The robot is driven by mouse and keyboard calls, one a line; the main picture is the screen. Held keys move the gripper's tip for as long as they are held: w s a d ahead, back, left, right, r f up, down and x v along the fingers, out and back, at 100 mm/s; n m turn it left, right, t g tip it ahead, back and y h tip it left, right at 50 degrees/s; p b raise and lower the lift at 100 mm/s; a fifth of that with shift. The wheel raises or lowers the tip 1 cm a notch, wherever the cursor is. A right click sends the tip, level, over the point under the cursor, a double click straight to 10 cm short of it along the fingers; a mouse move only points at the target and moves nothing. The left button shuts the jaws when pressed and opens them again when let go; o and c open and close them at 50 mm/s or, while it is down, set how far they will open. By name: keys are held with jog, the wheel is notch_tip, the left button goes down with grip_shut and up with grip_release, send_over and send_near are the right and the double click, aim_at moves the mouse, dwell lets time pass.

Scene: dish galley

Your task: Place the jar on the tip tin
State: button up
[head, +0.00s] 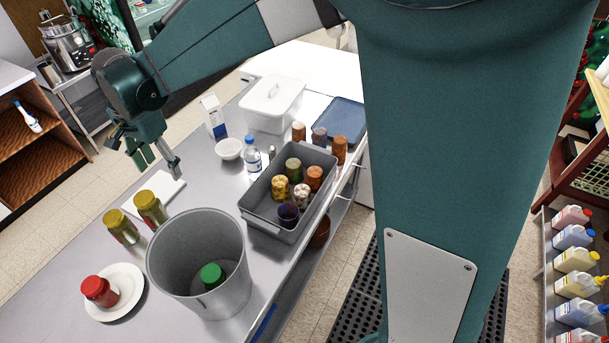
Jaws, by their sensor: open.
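My gripper (158,163) is open and empty, above the counter near a white board (172,190). Two olive-yellow jars (121,227) stand side by side in front of the board, below the gripper and apart from it. A red-lidded jar (100,291) is on a white plate (133,279) at the front left. A green-lidded jar (212,275) is inside a large grey round bin (172,262). Several more jars are in a grey tub (262,220). Which jar is meant is unclear. No container is clearly marked as the tip tin; the round bin may be it.
Bare counter (60,262) lies at the left front.

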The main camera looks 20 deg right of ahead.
jog(key=s+d+r+n+t, duration=0.1)
jog(key=s+d+r, duration=0.2)
jog(key=d, duration=0.5)
jog(key=s+d+r+n+t, duration=0.1)
jog(key=s+d+r, duration=0.15)
jog(key=d, duration=0.55)
jog(key=s+d+r+n+t, duration=0.1)
jog(key=s+d+r+n, duration=0.15)
jog(key=d, duration=0.55)
jog(key=s+d+f+n+t, duration=0.2)
jog(key=s+d+n+t, duration=0.1)
jog(key=s+d, duration=1.1)
jog(key=d, duration=0.4)
jog(key=shift+s+f+h, duration=0.25)
jog(key=shift+s+h, duration=0.05)
jog(key=shift+s, duration=0.1)
